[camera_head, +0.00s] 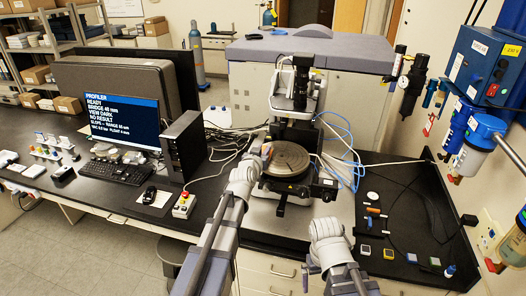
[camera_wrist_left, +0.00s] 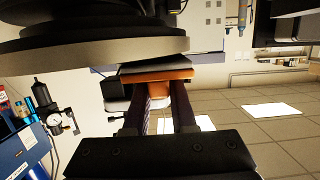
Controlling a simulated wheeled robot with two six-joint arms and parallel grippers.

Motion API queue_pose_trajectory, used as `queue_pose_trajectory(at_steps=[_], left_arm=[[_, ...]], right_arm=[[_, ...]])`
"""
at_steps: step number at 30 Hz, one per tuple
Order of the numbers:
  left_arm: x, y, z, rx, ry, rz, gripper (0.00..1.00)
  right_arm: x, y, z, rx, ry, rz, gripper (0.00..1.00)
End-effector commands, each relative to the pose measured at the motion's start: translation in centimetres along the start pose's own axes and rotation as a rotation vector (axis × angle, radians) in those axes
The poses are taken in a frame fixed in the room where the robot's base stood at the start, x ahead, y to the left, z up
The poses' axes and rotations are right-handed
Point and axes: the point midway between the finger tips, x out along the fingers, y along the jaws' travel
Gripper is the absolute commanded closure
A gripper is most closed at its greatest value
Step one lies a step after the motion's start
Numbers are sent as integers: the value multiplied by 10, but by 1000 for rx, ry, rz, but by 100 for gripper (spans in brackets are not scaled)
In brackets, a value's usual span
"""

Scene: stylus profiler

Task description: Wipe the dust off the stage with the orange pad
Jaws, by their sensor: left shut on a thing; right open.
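The stage (camera_head: 288,158) is a round grey disc with concentric rings, on the profiler in the middle of the head view. Its edge fills the upper left of the left wrist view (camera_wrist_left: 95,42). My left gripper (camera_head: 256,160) is shut on the orange pad (camera_head: 267,150), at the stage's left edge. In the left wrist view the pad (camera_wrist_left: 158,76), orange with a dark layer, sits between the fingers beside the disc's rim. I cannot tell whether it touches the stage. No dust can be made out. My right gripper (camera_head: 327,228) is open and empty, in front of the profiler's right side.
The profiler's head (camera_head: 300,85) stands over the back of the stage. Blue and white tubes (camera_head: 345,150) run to its right. Small items, including an orange cylinder (camera_head: 373,210) and a yellow block (camera_head: 388,254), lie on the right bench. A red-button box (camera_head: 184,204) stands left of my left arm.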

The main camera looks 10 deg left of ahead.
Motion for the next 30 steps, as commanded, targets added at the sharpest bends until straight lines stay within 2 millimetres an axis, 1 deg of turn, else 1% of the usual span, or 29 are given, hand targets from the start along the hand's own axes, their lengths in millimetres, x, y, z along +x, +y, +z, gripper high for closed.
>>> queue_pose_trajectory(at_steps=[1, 3, 18, 22, 30], left_arm=[[-3, 1, -14, -1, 13, 0, 100], [-6, 1, -23, -1, 27, -1, 100], [-14, 4, -66, 0, 25, -1, 100], [-15, 4, -73, 0, 26, -1, 100], [-15, 4, -72, -1, 26, -2, 100]], right_arm=[[-11, 1, 1, 0, 0, 0, 0], [-18, 2, 1, -1, -1, 0, 0], [-62, 5, 4, 21, -2, -2, 0], [-68, 6, 5, 27, -3, -3, 0], [-68, 6, 5, 29, -3, -3, 0]])
